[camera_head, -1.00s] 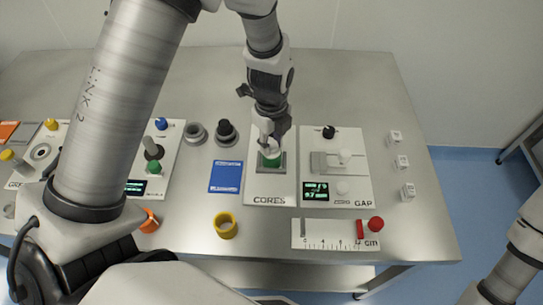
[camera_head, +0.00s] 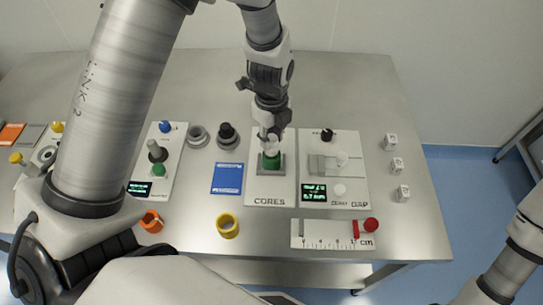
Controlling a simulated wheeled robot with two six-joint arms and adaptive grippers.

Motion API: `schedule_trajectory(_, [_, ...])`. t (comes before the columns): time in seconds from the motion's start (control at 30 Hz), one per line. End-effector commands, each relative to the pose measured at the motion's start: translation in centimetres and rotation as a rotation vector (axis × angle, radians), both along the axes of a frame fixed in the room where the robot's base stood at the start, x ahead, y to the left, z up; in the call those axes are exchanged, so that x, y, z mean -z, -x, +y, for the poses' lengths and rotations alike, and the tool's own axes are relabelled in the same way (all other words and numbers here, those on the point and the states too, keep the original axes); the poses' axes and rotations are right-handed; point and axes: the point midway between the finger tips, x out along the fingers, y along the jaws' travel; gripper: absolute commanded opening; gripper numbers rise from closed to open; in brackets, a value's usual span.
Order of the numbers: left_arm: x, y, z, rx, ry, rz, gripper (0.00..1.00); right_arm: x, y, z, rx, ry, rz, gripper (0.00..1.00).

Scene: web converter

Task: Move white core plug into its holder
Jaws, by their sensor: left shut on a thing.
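The white core plug (camera_head: 271,148) is at the tips of my left gripper (camera_head: 271,138), which is shut on it. The plug is directly over a green core (camera_head: 271,162) that stands in the grey square holder (camera_head: 261,172) on the white CORES board (camera_head: 270,190). Plug and green core overlap in this view, so I cannot tell whether they touch. The fingers partly hide the plug. My right gripper is out of view; only part of that arm shows at the right edge.
The GAP board (camera_head: 352,193) adjoins on the right, with several white cubes (camera_head: 397,165) beyond it. A blue card (camera_head: 227,178), dark round parts (camera_head: 227,133) and a yellow ring (camera_head: 227,226) are to the left. A ruler board (camera_head: 320,240) lies in front. The back table is clear.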

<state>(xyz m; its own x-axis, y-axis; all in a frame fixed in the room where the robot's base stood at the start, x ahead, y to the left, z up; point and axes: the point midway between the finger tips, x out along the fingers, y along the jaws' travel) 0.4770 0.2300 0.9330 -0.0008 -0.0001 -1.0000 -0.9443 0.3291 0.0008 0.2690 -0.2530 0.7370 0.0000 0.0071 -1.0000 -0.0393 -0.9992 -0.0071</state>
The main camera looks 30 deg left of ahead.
Motion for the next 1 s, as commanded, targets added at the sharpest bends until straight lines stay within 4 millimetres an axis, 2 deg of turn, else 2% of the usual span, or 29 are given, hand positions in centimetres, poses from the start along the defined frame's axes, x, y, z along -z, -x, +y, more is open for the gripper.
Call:
schedule_trajectory(0.1, [-0.9, 0.0, 0.0, 0.0, 0.0, 0.0, 0.0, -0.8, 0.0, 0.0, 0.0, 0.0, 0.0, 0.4])
schedule_trajectory(0.37, [-1.5, 0.0, 0.0, 0.0, 0.0, 0.0, 0.0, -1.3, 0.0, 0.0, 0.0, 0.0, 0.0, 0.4])
schedule_trajectory(0.73, [-5.0, 0.0, 0.0, 0.0, 0.0, -0.001, 0.0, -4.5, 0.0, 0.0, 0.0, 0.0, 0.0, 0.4])
schedule_trajectory(1.0, [-5.0, 0.0, 0.0, 0.0, 0.0, -0.001, 0.0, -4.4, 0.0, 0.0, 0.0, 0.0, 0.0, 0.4])
